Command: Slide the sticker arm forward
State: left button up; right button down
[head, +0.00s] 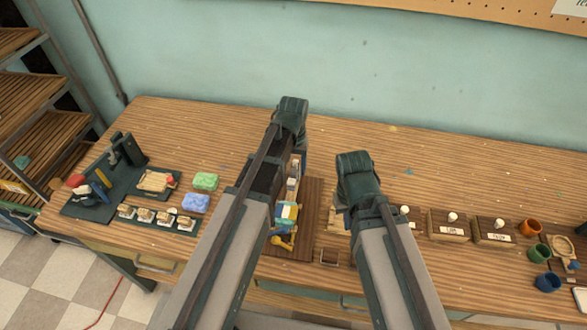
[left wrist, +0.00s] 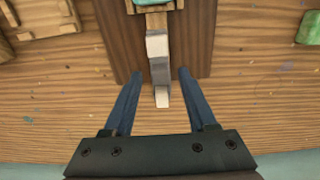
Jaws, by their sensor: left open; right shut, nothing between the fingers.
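The sticker arm (left wrist: 159,62) is a slim grey and wooden bar with a pale tip, lying along a dark wooden board (left wrist: 115,35). In the head view, a pale part of it (head: 292,184) shows beside my left arm, which hides much of it. My left gripper (left wrist: 155,90) is open, its two blue fingers one on each side of the bar's tip, with gaps on both sides. Its hand also shows in the head view (head: 291,115). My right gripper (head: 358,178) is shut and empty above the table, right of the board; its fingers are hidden.
Green (head: 205,181) and blue (head: 196,203) soap-like blocks and a dark press-like stand (head: 122,150) are on the left. Labelled wooden boxes (head: 448,225) and coloured cups (head: 530,228) are on the right. The table's back strip is mostly clear before the wall.

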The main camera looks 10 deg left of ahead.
pick_arm(q)
grip_shut()
dwell(1.3)
